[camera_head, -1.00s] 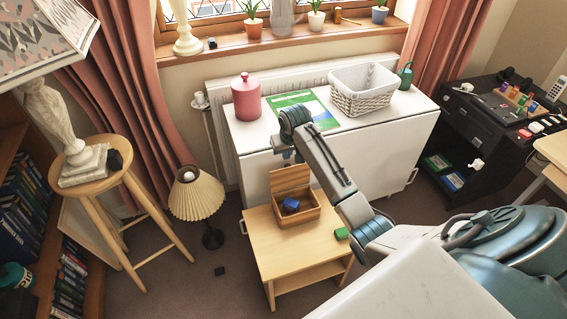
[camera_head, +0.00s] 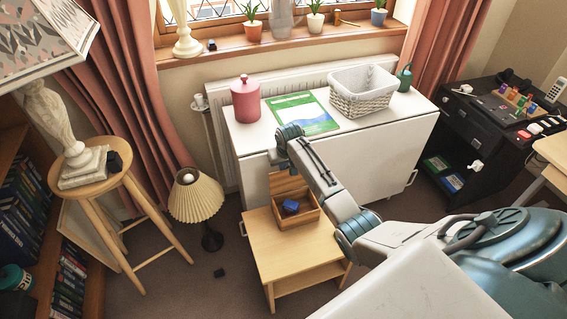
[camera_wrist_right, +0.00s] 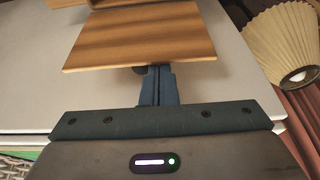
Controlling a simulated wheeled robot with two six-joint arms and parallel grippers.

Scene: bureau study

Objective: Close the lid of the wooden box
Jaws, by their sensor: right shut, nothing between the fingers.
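The wooden box (camera_head: 307,216) stands on the small light wooden table, with a blue cube (camera_head: 291,206) inside. Its lid (camera_head: 287,186) is open, raised at the back of the box, its top partly hidden behind my arm. In the right wrist view the lid (camera_wrist_right: 140,38) is a wide striped wooden panel. My right gripper (camera_head: 279,158) is at the raised lid, on the side toward the white cabinet. In the wrist view its fingers (camera_wrist_right: 158,72) are shut and empty, at the panel's edge; I cannot tell whether they touch it. My left gripper is not in view.
The small table (camera_head: 270,248) has bare room in front of the box. Close behind stands a white cabinet (camera_head: 375,150) carrying a red canister (camera_head: 245,100), a green book (camera_head: 303,113) and a white basket (camera_head: 362,95). A pleated lamp (camera_head: 197,198) stands to the left.

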